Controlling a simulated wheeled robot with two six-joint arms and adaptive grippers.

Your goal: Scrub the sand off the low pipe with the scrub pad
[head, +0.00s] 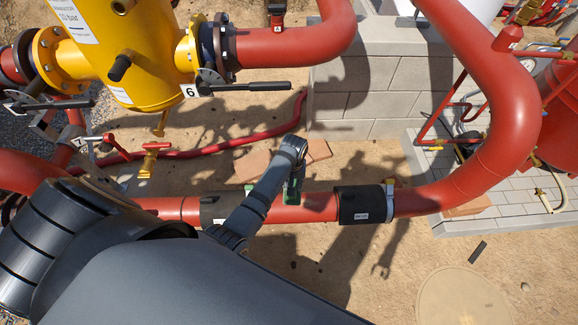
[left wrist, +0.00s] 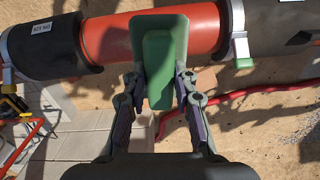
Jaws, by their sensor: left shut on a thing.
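The low red pipe (head: 320,206) runs left to right across the head view, between two dark sleeves. It also crosses the top of the left wrist view (left wrist: 104,42). My left gripper (left wrist: 158,88) is shut on the green scrub pad (left wrist: 158,66), which lies across the front of the pipe in that view. I cannot tell for certain whether the pad touches the pipe. In the head view my arm partly hides the left gripper (head: 294,176) and the pad (head: 293,193). Sand on the pipe is not clearly distinguishable. My right gripper is not in view.
The black sleeve (head: 362,205) with a white label and a metal clamp (head: 390,201) is right of the pad. A yellow vessel (head: 135,45) and a black-handled valve (head: 240,87) stand upper left. A block wall (head: 375,95) is behind. Sandy ground lies below the pipe.

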